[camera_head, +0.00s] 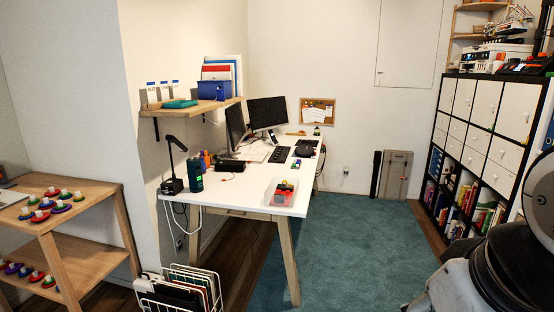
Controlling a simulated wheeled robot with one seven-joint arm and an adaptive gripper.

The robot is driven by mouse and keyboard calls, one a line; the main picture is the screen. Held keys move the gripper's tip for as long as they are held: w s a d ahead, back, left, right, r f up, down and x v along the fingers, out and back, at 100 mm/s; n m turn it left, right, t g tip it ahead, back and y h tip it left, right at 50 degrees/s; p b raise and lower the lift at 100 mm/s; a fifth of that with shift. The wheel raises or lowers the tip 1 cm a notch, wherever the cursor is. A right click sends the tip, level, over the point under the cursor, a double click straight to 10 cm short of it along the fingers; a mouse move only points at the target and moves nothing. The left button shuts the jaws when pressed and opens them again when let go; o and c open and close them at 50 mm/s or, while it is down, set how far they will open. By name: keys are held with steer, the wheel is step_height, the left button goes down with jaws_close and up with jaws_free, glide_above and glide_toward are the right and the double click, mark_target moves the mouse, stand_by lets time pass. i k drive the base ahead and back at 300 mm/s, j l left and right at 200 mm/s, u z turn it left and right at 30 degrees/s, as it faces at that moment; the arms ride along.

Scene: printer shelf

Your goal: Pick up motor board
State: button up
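I cannot pick out the motor board for certain; small parts in this view are too small to tell. A clear tray (271,196) near the front edge of the white desk holds small red, green and dark parts. A small item (296,163) lies farther back on the desk. More equipment, including a white machine (500,54), stands on top of the black shelf unit at the right. Part of my own body or arm, black and white, fills the lower right. My gripper's fingers do not show.
The white desk (235,192) carries monitors, a lamp (172,166) and a dark green cylinder (195,175). A wooden rack (75,242) with colourful spools stands left. A wire file holder (180,290) is in front. The teal carpet (350,245) is clear. The cube shelf (480,125) lines the right wall.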

mark_target(283, 189)
steer(key=i+l, duration=0.1)
steer(key=i, duration=1.3)
steer(key=i+l, duration=0.1)
steer(key=i, duration=1.3)
